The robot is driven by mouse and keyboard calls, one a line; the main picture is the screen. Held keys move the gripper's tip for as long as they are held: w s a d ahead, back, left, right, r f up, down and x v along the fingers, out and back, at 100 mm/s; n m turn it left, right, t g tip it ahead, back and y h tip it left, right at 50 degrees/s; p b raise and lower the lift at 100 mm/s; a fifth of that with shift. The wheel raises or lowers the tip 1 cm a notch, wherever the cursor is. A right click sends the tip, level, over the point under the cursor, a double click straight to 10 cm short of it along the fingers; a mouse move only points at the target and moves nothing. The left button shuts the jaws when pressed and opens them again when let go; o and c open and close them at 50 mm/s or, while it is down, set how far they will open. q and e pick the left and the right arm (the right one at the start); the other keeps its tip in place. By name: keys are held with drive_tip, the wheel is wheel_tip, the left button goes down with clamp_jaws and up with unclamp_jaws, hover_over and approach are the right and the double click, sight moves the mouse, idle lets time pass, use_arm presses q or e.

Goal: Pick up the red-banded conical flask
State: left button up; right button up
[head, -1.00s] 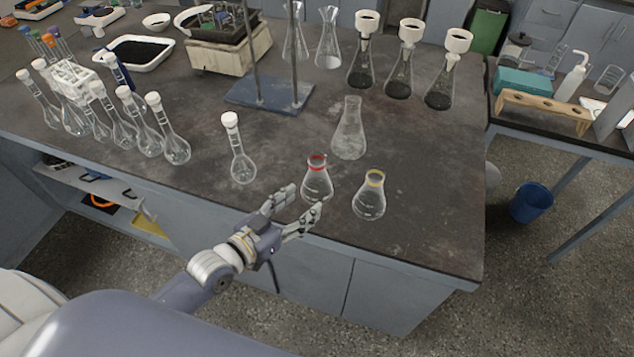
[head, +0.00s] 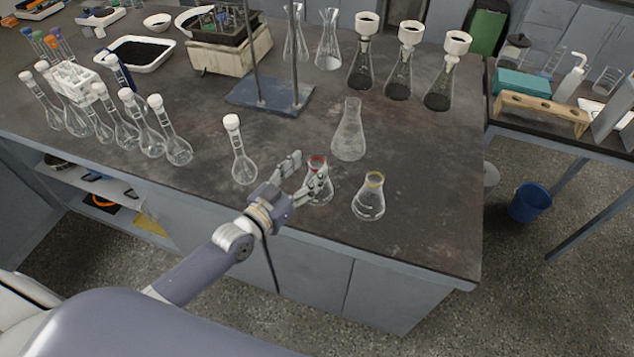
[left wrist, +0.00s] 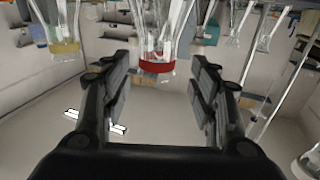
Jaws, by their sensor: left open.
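The red-banded conical flask (head: 318,188) stands on the bench near its front edge, partly hidden by a finger of my left gripper (head: 305,172). In the left wrist view its red band (left wrist: 157,66) shows ahead, between the open fingers of my left gripper (left wrist: 160,95). The fingers do not appear to touch the flask. My left gripper is open and empty, at the height of the flask's neck. My right gripper is not in view.
A yellow-banded conical flask (head: 369,197) stands close to the right. A larger plain conical flask (head: 349,135) stands behind. A white-stoppered volumetric flask (head: 243,165) stands to the left, near my left gripper. A stand base (head: 268,97) is farther back.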

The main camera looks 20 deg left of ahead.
sight(312, 165)
use_arm(q)
drive_tip(key=x, duration=0.4)
drive_tip(key=shift+d+r+p, duration=0.2)
drive_tip(key=shift+p, duration=0.15)
drive_tip(key=shift+s, duration=0.1)
drive_tip(key=shift+c, duration=0.2)
clamp_jaws()
drive_tip(key=shift+r, duration=0.1)
